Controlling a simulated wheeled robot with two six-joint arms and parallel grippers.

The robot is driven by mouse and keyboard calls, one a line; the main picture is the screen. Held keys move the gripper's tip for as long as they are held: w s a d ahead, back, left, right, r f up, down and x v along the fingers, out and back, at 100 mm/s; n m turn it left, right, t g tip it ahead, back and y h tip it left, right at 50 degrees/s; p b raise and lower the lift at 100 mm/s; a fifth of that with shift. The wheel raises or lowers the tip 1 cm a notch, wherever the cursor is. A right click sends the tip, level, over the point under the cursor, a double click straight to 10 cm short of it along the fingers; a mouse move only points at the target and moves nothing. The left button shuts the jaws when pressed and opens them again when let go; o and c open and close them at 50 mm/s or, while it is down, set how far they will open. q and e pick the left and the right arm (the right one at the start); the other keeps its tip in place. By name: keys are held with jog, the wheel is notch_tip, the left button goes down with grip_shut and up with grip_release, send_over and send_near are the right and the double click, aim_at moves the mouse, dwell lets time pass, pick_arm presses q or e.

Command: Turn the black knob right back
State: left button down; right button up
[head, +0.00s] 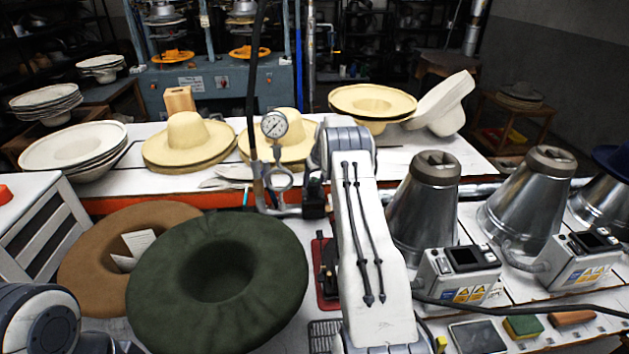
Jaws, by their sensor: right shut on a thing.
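My right arm rises through the middle of the head view and bends over at the top. My right gripper (288,209) hangs beyond it, low at the foot of the upright pipe with the round pressure gauge (274,125). The gripper is shut at the black knob there. The knob is mostly hidden by the gripper and wrist, so its turn angle cannot be told.
A dark green hat (160,290) and a brown hat (92,250) lie at the front left. Straw hats (187,132) stand on the white table behind. Metal cones (423,215) and control boxes (459,277) fill the right. A black hose runs up beside the gauge.

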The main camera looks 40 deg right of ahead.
jog(key=shift+d+f+n+b, duration=0.1)
jog(key=shift+n+b, duration=0.5)
jog(key=shift+b, duration=0.1)
jog(key=shift+n+y+b, duration=0.4)
jog(key=shift+n+b, duration=0.05)
jog(key=shift+n, duration=0.15)
jog(key=shift+d+n+y, duration=0.1)
jog(key=shift+n+y, duration=0.2)
jog(key=shift+n, duration=0.4)
jog(key=shift+r+n+y, duration=0.2)
jog(key=shift+n+y, duration=0.1)
jog(key=shift+n, duration=0.6)
jog(key=shift+p, duration=0.35)
jog(key=o, duration=1.4)
